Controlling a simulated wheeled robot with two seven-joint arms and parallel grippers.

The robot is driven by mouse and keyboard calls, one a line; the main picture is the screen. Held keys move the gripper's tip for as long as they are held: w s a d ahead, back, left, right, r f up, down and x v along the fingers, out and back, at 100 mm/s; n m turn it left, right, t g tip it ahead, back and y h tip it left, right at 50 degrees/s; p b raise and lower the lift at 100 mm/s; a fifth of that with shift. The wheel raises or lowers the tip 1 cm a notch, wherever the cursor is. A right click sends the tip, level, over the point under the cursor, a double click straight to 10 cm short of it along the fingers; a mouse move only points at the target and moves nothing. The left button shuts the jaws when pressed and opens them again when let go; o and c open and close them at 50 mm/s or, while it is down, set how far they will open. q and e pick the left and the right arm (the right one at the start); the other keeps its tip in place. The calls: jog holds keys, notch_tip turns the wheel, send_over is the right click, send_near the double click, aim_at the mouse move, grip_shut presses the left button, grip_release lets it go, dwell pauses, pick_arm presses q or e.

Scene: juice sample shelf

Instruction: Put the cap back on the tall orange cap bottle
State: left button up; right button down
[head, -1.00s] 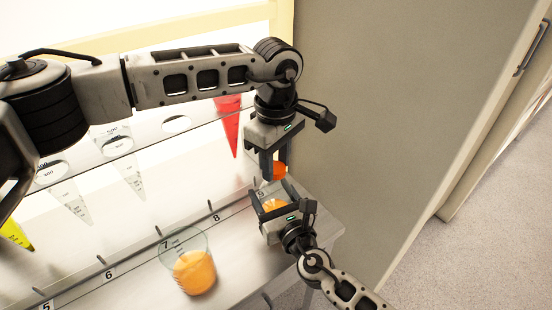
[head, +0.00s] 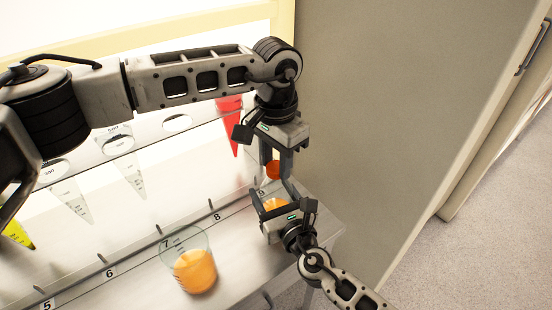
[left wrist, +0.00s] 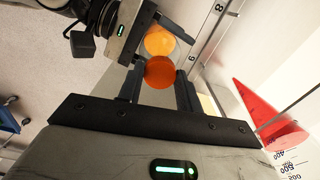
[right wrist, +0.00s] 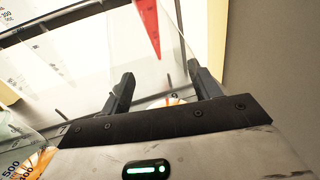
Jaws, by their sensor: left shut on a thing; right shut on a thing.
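My left gripper (head: 272,168) points down and is shut on the orange cap (head: 273,171), which shows as a dark orange disc in the left wrist view (left wrist: 160,72). Below it, my right gripper (head: 274,192) is shut on the clear bottle with orange contents (head: 275,205), near the shelf's right end. In the left wrist view the bottle's lighter orange (left wrist: 159,40) shows right beside the cap. Whether cap and bottle mouth touch, I cannot tell.
A clear beaker with orange liquid (head: 195,272) stands near mark 7, left of my right gripper. A red cone (head: 230,120) and clear cones (head: 130,175) hang in the rack behind. A grey wall panel (head: 390,110) stands close on the right.

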pick_arm(q)
jog(key=o, duration=1)
jog(key=shift+r, duration=0.1)
jog(key=shift+r, duration=2.2)
